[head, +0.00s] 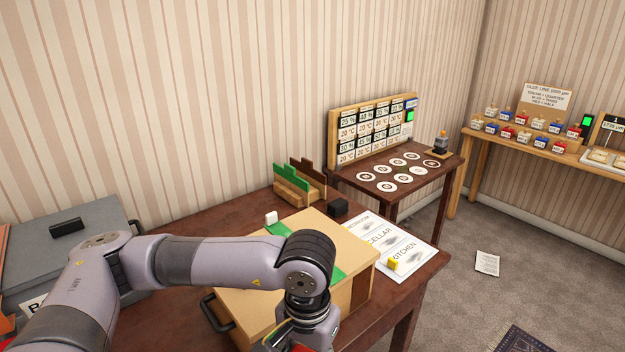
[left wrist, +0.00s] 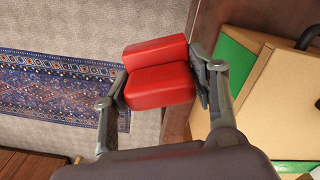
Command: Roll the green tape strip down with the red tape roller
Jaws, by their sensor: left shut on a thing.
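The red tape roller (left wrist: 160,82) shows in the left wrist view as a red block between the fingers of my left gripper (left wrist: 158,95), which is shut on it. In the head view this gripper (head: 292,343) is at the bottom edge, mostly cut off, in front of the tan box. The green tape strip (head: 339,274) lies across the top of the box (head: 345,245); my arm covers its middle. Green patches on the box also show at the right of the left wrist view (left wrist: 238,62). The roller is held out beside the box, apart from it. My right gripper is not in view.
The box stands on a dark wooden table (head: 215,210) with a grey case (head: 85,245) at left. Behind the box are a wooden holder with green and brown pieces (head: 293,190) and a black block (head: 338,207). A labelled sheet (head: 385,240) lies right of it.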

